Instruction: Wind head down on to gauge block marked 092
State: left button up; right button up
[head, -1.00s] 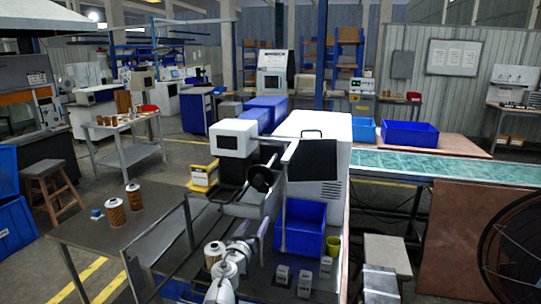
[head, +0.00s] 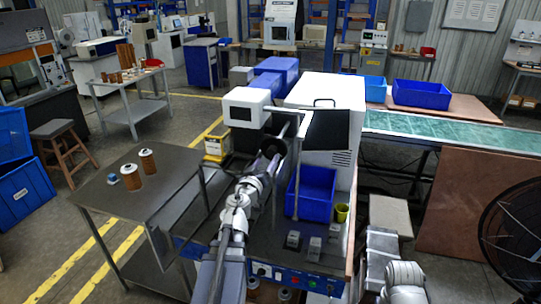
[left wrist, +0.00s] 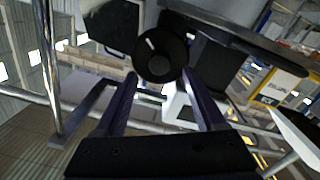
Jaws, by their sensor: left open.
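The machine with a white head housing (head: 246,107) stands in the middle of the head view. A black round handwheel (head: 274,147) is on it and shows large in the left wrist view (left wrist: 160,54). My left gripper (head: 262,167) reaches up to the handwheel. In the left wrist view its two fingers (left wrist: 160,80) are apart, with the wheel just beyond and between the tips; I cannot tell whether they touch. Small grey gauge blocks (head: 315,247) stand on the machine's bench; their marks are too small to read.
A blue bin (head: 312,192) and a yellow-green cup (head: 341,212) stand on the bench right of my left arm. Vertical posts (head: 293,165) stand close beside the handwheel.

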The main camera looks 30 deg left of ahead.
aim_at(271, 154)
pick_arm(q)
jog(key=x, duration=0.5)
grip_shut()
dwell(0.5)
